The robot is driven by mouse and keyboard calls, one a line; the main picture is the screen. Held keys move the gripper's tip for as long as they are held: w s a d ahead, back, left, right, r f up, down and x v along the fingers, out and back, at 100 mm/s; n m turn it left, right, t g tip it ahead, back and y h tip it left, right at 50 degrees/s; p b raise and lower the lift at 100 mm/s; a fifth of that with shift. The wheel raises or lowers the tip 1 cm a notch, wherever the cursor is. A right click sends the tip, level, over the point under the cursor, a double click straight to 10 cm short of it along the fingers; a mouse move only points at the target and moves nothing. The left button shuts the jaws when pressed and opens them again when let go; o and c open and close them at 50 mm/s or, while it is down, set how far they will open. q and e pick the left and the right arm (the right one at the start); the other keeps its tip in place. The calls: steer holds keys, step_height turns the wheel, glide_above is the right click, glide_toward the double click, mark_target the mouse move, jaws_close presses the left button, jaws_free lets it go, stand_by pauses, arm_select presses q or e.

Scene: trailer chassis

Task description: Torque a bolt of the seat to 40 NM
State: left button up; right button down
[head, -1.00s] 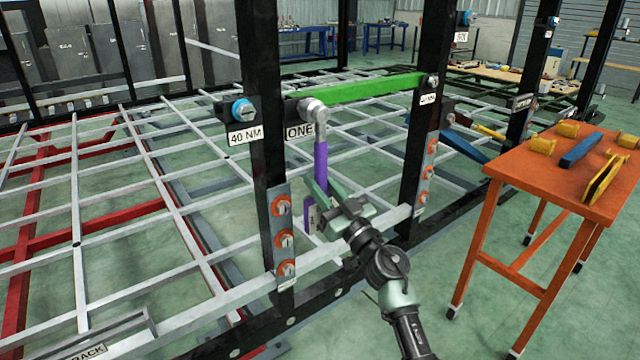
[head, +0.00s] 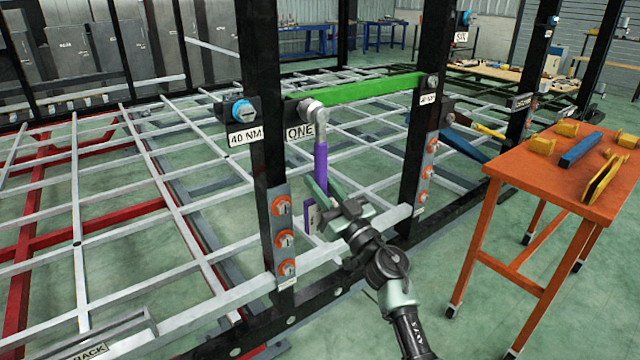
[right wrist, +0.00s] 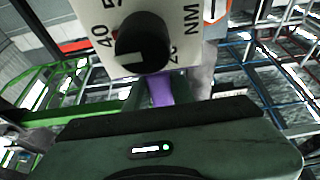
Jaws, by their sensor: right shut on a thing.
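A torque wrench (head: 320,157) with a purple handle and a silver head hangs almost upright. Its head is at the left end of the green bar (head: 372,88), beside the label ONE; the bolt there is hidden by the head. My right gripper (head: 322,194) is shut on the lower part of the purple handle. The right wrist view shows the handle (right wrist: 162,90) between the fingers, with a dial (right wrist: 142,42) of a black knob on a plate marked 40, 20 and NM. A blue-headed bolt (head: 243,110) sits above the 40 NM label. My left gripper is out of view.
Black uprights (head: 268,150) with orange round fittings stand either side of the wrench. A white bar frame (head: 110,210) spreads behind them. An orange table (head: 545,180) with yellow and blue parts stands at the right. Floor between it and the uprights is open.

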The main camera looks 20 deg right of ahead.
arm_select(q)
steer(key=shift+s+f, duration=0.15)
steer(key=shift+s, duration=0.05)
arm_select(e)
steer(key=shift+r, duration=0.15)
steer(key=shift+w+a, duration=0.3)
steer(key=shift+w, duration=0.4)
stand_by(0.7)
steer(key=c, duration=2.1)
jaws_free()
jaws_close()
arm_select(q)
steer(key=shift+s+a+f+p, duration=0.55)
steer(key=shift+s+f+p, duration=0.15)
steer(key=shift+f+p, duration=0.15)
arm_select(e)
steer(key=shift+s+a+m+h, duration=0.2)
steer(key=shift+a+m+h, duration=0.1)
steer(key=shift+a+m, duration=0.3)
